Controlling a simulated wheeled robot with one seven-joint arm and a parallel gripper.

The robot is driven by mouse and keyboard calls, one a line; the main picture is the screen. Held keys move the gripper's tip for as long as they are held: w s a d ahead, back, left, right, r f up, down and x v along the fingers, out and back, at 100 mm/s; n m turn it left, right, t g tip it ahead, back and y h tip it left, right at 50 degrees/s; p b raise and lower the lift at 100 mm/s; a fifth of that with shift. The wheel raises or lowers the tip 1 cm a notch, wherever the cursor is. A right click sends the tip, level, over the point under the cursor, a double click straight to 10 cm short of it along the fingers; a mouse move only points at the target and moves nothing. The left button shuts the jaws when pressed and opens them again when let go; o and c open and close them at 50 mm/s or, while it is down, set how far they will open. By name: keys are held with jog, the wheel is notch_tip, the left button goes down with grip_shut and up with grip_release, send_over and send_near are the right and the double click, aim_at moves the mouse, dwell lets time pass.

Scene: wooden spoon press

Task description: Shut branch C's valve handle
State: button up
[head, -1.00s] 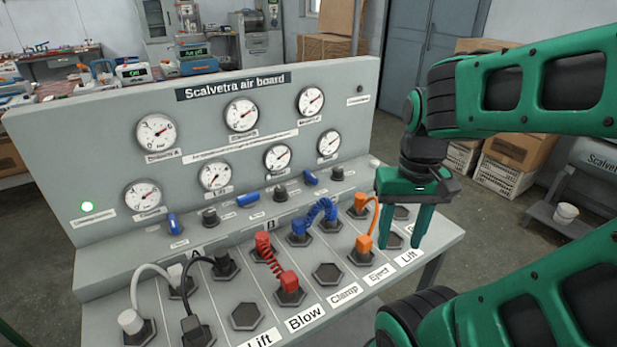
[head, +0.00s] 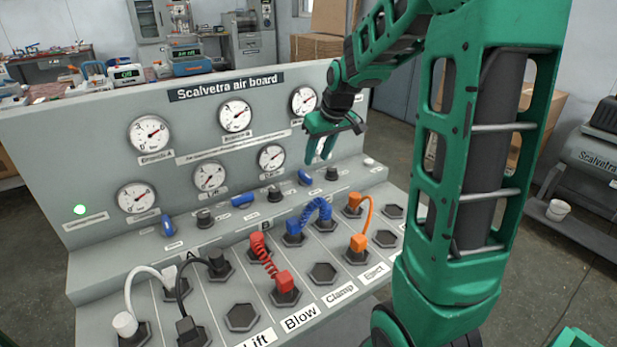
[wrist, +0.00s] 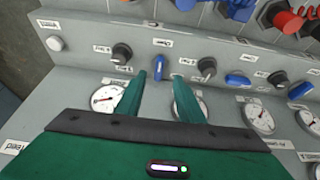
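The third blue valve handle from the left (head: 305,177), which I take to be branch C's, stands on the board's ledge below the right-hand gauges. It also shows in the wrist view (wrist: 161,67), its length pointing up and down the picture. My gripper (head: 318,158) hangs just above and behind this handle. In the wrist view its two green fingers (wrist: 167,70) are apart and empty, with the handle just beyond the tips. I cannot see contact. Branch C's own label is too small to read.
A black knob (head: 331,173) stands close to the right of the handle and another (head: 274,193) to its left. The middle blue handle (head: 243,201) lies crosswise. The gauge panel (head: 335,85) rises behind the ledge. Coloured hoses, including a blue one (head: 318,204), arch in front.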

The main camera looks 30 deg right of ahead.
aim_at(309, 177)
jog(key=x, duration=1)
jog(key=shift+s+f, duration=0.1)
grip_shut()
